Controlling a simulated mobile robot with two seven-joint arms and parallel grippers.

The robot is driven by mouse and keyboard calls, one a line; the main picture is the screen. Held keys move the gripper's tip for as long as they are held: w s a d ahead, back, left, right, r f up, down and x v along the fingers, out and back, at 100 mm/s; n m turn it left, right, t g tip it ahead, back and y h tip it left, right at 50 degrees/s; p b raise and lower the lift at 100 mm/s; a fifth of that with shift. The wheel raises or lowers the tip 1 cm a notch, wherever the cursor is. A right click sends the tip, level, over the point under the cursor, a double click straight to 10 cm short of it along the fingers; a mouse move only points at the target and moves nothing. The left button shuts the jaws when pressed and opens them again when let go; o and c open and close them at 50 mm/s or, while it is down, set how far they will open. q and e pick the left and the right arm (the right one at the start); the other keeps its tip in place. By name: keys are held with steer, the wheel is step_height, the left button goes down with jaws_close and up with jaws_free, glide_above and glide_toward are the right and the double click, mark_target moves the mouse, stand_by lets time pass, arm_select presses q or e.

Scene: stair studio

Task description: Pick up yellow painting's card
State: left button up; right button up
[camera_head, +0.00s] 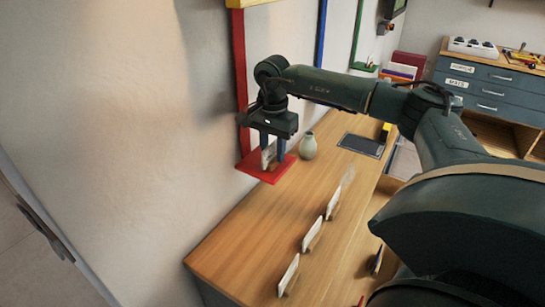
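The bottom edge of a yellow frame (246,3) shows on the wall at the top. A red strip (240,75) runs down from it to a small red shelf (252,165). A white card (268,156) stands on this shelf, near a small wooden holder. My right gripper (273,150) points down over the shelf, its two fingers apart on either side of the card. I cannot tell whether they press on it. Part of the card is hidden by the fingers. My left gripper is not in view.
A wooden counter (240,245) carries several white cards in holders, such as the nearest card (289,275). A greenish vase (308,146) stands just right of the red shelf. A dark tray (361,145) lies farther back. A drawer cabinet (480,85) is at the back right.

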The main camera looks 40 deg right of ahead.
steer(key=shift+f, duration=0.25)
steer(key=shift+c, duration=0.3)
steer(key=c, duration=0.5)
steer(key=shift+r, duration=0.1)
